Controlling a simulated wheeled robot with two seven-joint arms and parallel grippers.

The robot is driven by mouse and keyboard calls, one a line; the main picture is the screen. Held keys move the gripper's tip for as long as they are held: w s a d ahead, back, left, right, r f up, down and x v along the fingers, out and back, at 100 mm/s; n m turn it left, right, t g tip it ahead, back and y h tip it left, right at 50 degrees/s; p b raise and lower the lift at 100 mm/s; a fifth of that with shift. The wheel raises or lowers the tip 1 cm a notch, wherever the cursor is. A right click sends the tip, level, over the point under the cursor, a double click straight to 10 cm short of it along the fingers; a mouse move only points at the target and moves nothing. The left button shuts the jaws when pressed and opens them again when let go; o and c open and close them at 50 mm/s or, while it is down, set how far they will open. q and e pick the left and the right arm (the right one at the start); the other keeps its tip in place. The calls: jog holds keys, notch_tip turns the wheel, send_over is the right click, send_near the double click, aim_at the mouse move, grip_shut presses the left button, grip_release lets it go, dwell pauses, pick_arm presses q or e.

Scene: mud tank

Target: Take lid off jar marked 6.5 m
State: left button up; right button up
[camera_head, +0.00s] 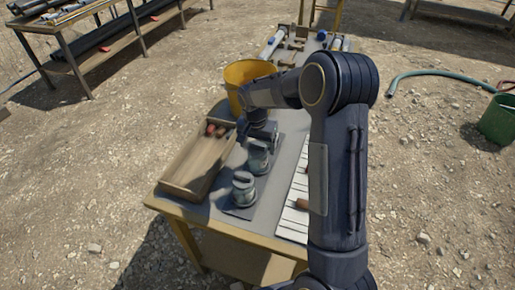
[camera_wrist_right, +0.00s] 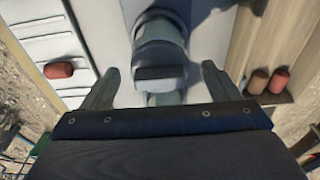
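Grey lidded jars stand in a row on the table (camera_head: 222,208): a near jar (camera_head: 243,188) and a middle jar (camera_head: 258,157). My right gripper (camera_head: 262,138) is above the far end of this row and hides what is beneath it. In the right wrist view, my right gripper (camera_wrist_right: 160,70) is open, with one finger on each side of a grey jar (camera_wrist_right: 160,32). A dark block-like grip shows on its lid, between the fingertips. I cannot tell whether the fingers touch it. No marking is readable on any jar. My left gripper is not in view.
A wooden tray (camera_head: 182,188) with small red and brown pieces lies left of the jars. A white lined board (camera_head: 291,222) lies to their right. A yellow bucket (camera_head: 240,75) stands behind. A green bucket (camera_head: 497,120) and hose (camera_head: 440,73) are on the ground.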

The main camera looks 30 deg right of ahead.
jog(key=c, duration=1)
